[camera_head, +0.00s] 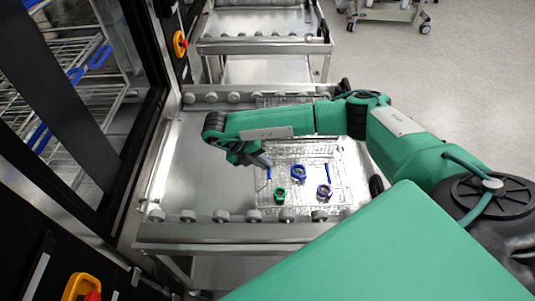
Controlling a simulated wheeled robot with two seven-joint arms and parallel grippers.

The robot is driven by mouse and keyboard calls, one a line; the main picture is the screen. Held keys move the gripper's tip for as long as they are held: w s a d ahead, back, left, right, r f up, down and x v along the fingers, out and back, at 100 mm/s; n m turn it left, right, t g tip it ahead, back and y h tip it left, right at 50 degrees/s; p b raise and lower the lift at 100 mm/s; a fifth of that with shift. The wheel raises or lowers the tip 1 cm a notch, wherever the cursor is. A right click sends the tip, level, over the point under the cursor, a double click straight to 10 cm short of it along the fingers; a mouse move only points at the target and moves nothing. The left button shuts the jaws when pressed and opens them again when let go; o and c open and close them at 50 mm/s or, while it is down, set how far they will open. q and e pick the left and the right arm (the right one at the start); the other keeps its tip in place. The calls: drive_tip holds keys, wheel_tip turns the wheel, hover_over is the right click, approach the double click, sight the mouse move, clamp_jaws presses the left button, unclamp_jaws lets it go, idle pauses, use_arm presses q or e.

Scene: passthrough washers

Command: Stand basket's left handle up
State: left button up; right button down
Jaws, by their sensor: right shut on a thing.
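The wire basket (305,201) rests on the steel roller table (185,165). It holds a few small items: a blue ring-like piece (298,172), a green piece (280,195) and a purple-blue piece (324,191). The basket's left handle (269,174) is a thin blue bar near its left side. Another blue bar (327,171) shows on the right side. My right gripper (262,161) reaches over the basket's left part, with its fingertips at the left handle. It is shut on that handle, though the contact is small in the picture. My left gripper is not in view.
An open washer with wire racks (75,75) stands on the left. Rollers (188,216) line the table's front and back edges. A second steel trolley (262,45) stands behind. The table's left part is bare. Open floor (440,80) lies to the right.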

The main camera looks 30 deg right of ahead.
drive_tip(key=shift+w+a+g+h+p, duration=0.3)
drive_tip(key=shift+a+g+h+p, duration=0.25)
drive_tip(key=shift+h+p, duration=0.5)
drive_tip(key=shift+w+a+g+h+p, duration=0.45)
drive_tip(key=shift+h+p, duration=0.35)
drive_tip(key=shift+p, duration=0.5)
drive_tip(key=shift+w+a+g+h+p, duration=0.2)
drive_tip(key=shift+a+g+h+p, duration=0.4)
drive_tip(key=shift+h+p, duration=0.45)
drive_tip(key=shift+a+f, duration=0.1)
drive_tip(key=c, duration=1.5)
unclamp_jaws()
drive_tip(key=shift+w, duration=0.1)
